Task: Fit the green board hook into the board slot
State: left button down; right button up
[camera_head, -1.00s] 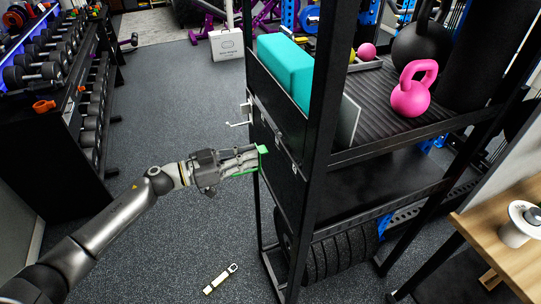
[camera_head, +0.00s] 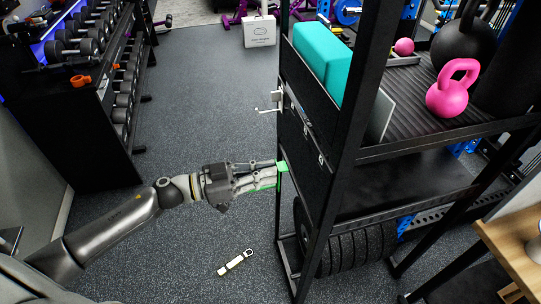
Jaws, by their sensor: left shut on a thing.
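My left gripper (camera_head: 262,176) reaches in from the left and is shut on the green board hook (camera_head: 282,167). The hook shows as a small bright green block at the fingertips, with a green strip along the lower finger. The hook is at the near-left face of the dark board (camera_head: 304,155) on the side of the black rack. I cannot tell whether it touches the board. The board slot is too small or hidden to make out. A white hook (camera_head: 267,110) sticks out from the board higher up. My right gripper is not in view.
A light-coloured strap-like item (camera_head: 236,262) lies on the floor. A dumbbell rack (camera_head: 85,125) stands left.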

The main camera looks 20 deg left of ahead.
pick_arm(q)
jog(key=shift+s+d+r, duration=0.1)
jog(key=shift+s+d, duration=0.05)
jog(key=shift+s, duration=0.35)
jog(key=shift+s+d+r, duration=0.1)
jog(key=shift+s, duration=0.4)
jog(key=shift+w+p, duration=0.1)
jog(key=shift+p, duration=0.45)
jog(key=b+x, duration=0.1)
jog(key=x, duration=0.6)
jog(key=shift+w+d+f+b, duration=0.1)
jog(key=shift+d+f+b, duration=0.1)
jog(key=shift+b, duration=0.2)
jog(key=shift+r, duration=0.1)
